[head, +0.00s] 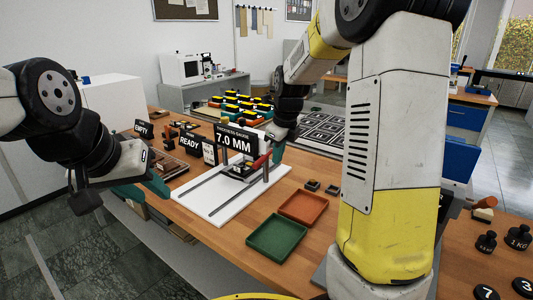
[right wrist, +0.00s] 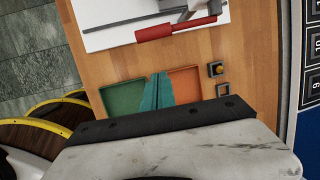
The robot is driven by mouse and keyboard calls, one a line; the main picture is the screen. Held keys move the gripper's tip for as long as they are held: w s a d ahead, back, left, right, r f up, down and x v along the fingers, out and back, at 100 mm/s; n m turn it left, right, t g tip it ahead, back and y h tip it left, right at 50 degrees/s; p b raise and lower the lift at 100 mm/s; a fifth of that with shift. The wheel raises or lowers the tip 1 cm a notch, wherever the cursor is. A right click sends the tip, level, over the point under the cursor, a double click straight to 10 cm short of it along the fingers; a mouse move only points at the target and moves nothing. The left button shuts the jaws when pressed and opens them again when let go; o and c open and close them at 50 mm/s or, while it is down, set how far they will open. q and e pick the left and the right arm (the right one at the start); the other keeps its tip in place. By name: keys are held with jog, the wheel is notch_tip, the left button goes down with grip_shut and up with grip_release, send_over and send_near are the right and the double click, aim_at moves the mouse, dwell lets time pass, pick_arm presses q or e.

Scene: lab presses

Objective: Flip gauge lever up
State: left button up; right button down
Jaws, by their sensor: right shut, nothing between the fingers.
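The thickness gauge stands on a white board (head: 215,207) on the wooden table, with a black display (head: 234,141) reading 7.0 MM. Its red lever grip (head: 262,160) is on the gauge's right side; it also shows in the right wrist view (right wrist: 175,28), on a grey bar. My right gripper (head: 277,154) is just right of the red grip. In the right wrist view its teal fingers (right wrist: 158,78) are together and empty, apart from the grip in the picture. My left gripper (head: 143,190) is at the table's left edge, its teal fingers spread and empty.
A green tray (head: 276,239) and an orange tray (head: 303,207) lie right of the board. Small square blocks (head: 312,185) sit behind them. Signs (head: 189,142), several yellow-black bins (head: 240,103) and a marked mat (head: 322,128) are further back. Black weights (head: 518,237) stand at right.

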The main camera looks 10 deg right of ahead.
aim_at(265, 157)
jog(key=d+x, duration=0.1)
jog(key=x, duration=0.7)
jog(key=shift+w+a+r, duration=0.5)
jog(key=shift+a+r, duration=0.2)
jog(key=shift+a, duration=0.2)
jog(key=shift+w+a+r, duration=0.5)
jog(key=shift+a+r, duration=0.15)
jog(key=shift+a, duration=0.25)
jog(key=shift+r, duration=0.15)
jog(key=shift+r+y, duration=0.2)
jog(key=shift+y, duration=0.1)
